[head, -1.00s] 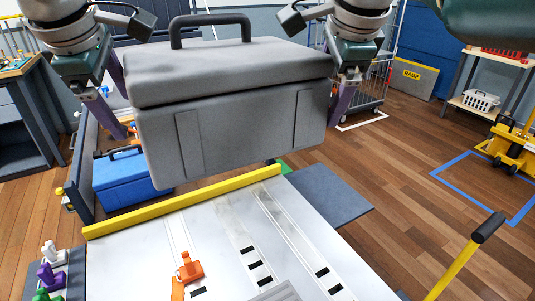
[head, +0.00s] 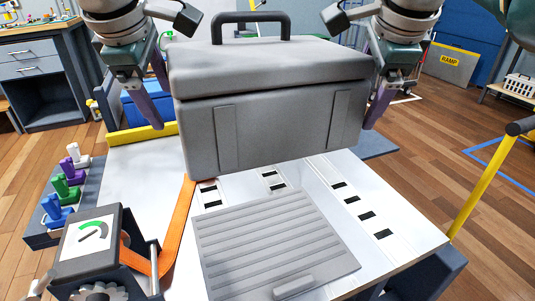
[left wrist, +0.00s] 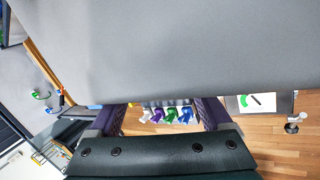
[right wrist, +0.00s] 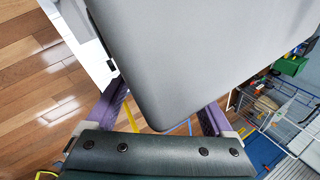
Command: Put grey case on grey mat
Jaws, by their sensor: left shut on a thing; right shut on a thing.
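The grey case (head: 265,120), a box with a lid and a dark top handle (head: 250,20), is held upright between my two grippers above the white deck. My left gripper (head: 150,108) is shut on its left side and my right gripper (head: 378,105) on its right side. The exact grip spots are hidden. The case's grey wall fills much of the left wrist view (left wrist: 170,50) and right wrist view (right wrist: 190,60). The ribbed grey mat (head: 275,245) lies on the deck, lower in the head view and nearer to me than the case, with nothing on it.
An orange strap (head: 180,220) runs along the deck left of the mat to a ratchet device (head: 90,250). Several coloured pegs (head: 66,185) stand at the left. A yellow bar (head: 142,134) edges the deck's far side. A yellow post (head: 485,180) rises at the right.

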